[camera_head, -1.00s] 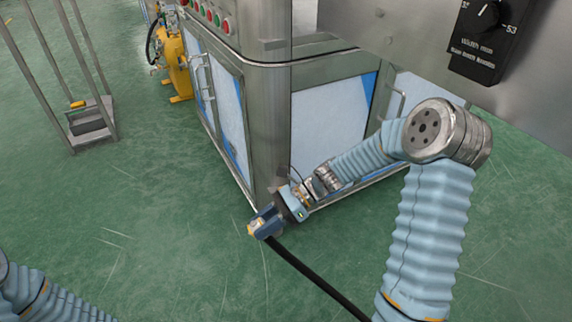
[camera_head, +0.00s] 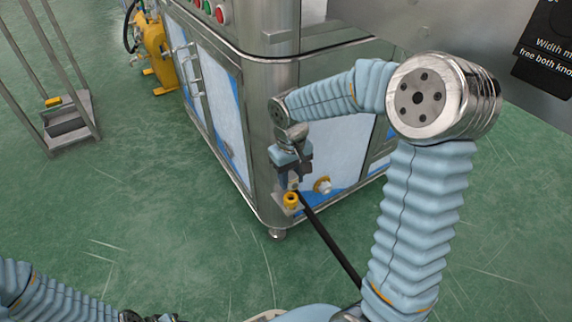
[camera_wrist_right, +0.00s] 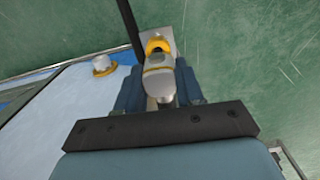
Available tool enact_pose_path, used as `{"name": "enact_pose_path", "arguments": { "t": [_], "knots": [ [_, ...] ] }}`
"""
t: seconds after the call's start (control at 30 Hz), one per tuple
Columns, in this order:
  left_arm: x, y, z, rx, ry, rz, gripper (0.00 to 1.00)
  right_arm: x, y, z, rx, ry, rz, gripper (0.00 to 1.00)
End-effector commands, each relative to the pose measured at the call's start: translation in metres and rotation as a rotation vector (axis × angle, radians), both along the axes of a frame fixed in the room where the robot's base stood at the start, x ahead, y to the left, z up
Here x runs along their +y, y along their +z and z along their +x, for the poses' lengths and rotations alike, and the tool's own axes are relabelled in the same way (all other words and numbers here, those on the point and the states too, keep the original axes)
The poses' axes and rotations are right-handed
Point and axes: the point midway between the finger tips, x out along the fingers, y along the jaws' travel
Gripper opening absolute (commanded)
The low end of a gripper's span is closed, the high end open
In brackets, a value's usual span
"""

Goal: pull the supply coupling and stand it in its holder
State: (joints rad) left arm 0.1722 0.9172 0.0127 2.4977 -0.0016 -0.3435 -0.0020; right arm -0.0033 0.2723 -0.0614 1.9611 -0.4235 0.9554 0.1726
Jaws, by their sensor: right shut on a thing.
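My right gripper (camera_head: 290,178) points down at the near corner of the steel machine, shut on the supply coupling. In the right wrist view the grey metallic coupling (camera_wrist_right: 158,80) sits between the two blue fingers. A yellow ring (camera_head: 291,199) lies right below the fingers, by a small metal bracket on the machine; it also shows in the right wrist view (camera_wrist_right: 157,45). I cannot tell whether the coupling is seated there. A black hose (camera_head: 328,240) runs from beside the fingers to the lower right. My left gripper (camera_head: 150,317) shows only as dark bits at the bottom edge.
A white and yellow port (camera_head: 322,186) is on the machine's panel, right of the bracket; the right wrist view shows it too (camera_wrist_right: 102,65). A metal rack (camera_head: 68,120) stands at the left, and a yellow unit (camera_head: 156,45) behind. The green floor between is clear.

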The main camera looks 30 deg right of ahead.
Motion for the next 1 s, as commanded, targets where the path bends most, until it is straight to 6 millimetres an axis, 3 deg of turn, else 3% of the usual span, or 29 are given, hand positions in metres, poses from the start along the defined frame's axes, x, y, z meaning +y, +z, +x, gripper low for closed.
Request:
{"name": "enact_pose_path", "arguments": {
  "t": [0.27,0.73,1.0],
  "knots": [
    [0.0,-0.004,0.0,0.0,0.0,0.0,0.44,-0.006,0.002,0.005,-0.023,0.05,0.008,0.0],
    [0.001,-0.041,0.002,-0.007,0.005,0.002,0.44,-0.005,-0.041,0.005,-0.022,0.048,0.009,0.0],
    [0.001,-0.047,0.002,-0.01,0.007,0.003,0.44,-0.005,-0.052,0.005,-0.021,0.049,0.009,0.0]
  ]
}}
